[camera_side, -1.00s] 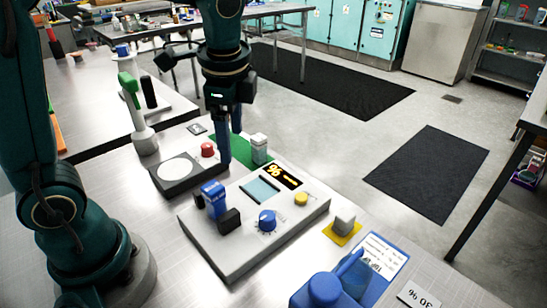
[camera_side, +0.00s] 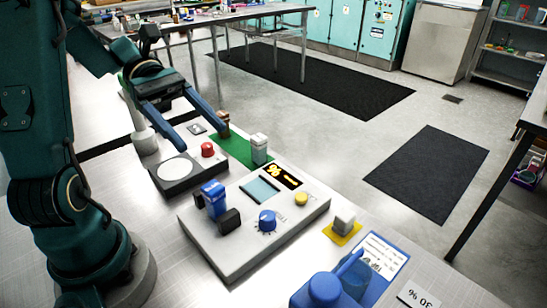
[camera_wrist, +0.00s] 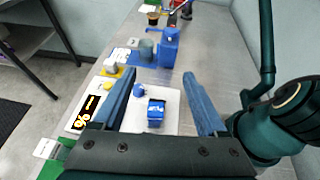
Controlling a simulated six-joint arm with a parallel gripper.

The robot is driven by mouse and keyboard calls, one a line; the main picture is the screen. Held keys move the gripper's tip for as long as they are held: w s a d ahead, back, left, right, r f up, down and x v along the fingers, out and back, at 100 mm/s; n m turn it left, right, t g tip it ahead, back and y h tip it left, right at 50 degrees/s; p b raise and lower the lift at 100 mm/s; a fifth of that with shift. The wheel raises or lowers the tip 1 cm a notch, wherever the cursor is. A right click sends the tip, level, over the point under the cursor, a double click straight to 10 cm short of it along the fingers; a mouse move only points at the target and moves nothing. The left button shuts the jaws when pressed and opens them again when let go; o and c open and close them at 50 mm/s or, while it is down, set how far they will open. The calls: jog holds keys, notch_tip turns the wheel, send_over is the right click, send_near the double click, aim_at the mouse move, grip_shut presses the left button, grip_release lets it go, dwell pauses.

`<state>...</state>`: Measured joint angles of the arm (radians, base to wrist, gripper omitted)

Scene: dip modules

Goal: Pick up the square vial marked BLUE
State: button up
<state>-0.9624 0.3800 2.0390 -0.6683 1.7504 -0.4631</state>
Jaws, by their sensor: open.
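A white-capped clear vial (camera_side: 259,150) and a brown vial (camera_side: 224,119) stand on a green mat (camera_side: 230,148). My gripper (camera_side: 203,138) is open and empty, its fingers spread above the mat and the stirrer plate. Its fingers also show in the wrist view (camera_wrist: 160,76).
A stirrer plate with a white disc (camera_side: 173,172) and red knob lies left of the instrument. The instrument carries a blue knob (camera_side: 267,220), a black block (camera_side: 230,220) and a lit display. A pale-capped vial (camera_side: 344,221) stands on a yellow square. A blue container (camera_side: 325,290) sits at the front.

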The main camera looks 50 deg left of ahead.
aim_at(219, 196)
notch_tip(219, 196, down, 10)
jog(key=shift+d+f, duration=0.1)
jog(key=shift+x, duration=2.45)
jog(key=shift+f, duration=0.1)
grip_shut()
